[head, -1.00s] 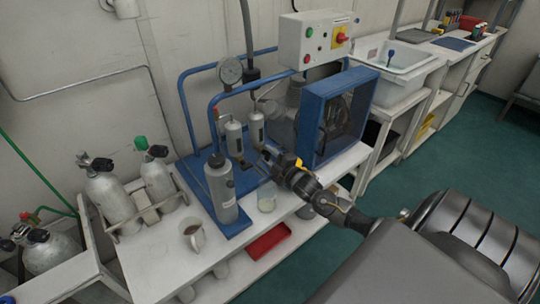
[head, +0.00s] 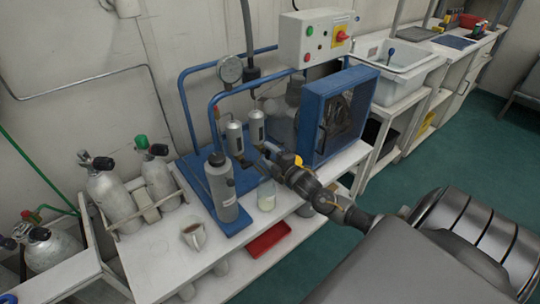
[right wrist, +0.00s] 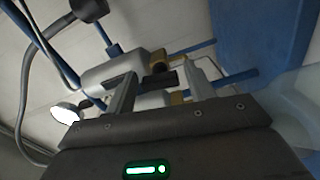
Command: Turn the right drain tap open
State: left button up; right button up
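Two grey filter cylinders, the left (head: 235,138) and the right (head: 257,127), stand side by side on the blue-framed panel. Both also show in the right wrist view, lying sideways (right wrist: 112,72), with brass fittings (right wrist: 158,56) at their ends. A small black tap part (right wrist: 160,78) lies between my fingers in that view; I cannot tell which cylinder it belongs to. My right gripper (head: 268,156) is at the lower ends of the cylinders and hides part of the taps. Its fingers (right wrist: 162,92) stand apart, with a visible gap around the black part. My left gripper is not in view.
A grey bottle (head: 222,187) stands left of my right gripper, and a glass jar (head: 266,196) stands just below it. The blue guard (head: 338,110) is close on the right.

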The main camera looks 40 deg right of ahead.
jog(key=shift+o, duration=0.4)
jog(key=shift+s, duration=0.1)
jog(key=s, duration=1)
jog(key=shift+s, duration=0.35)
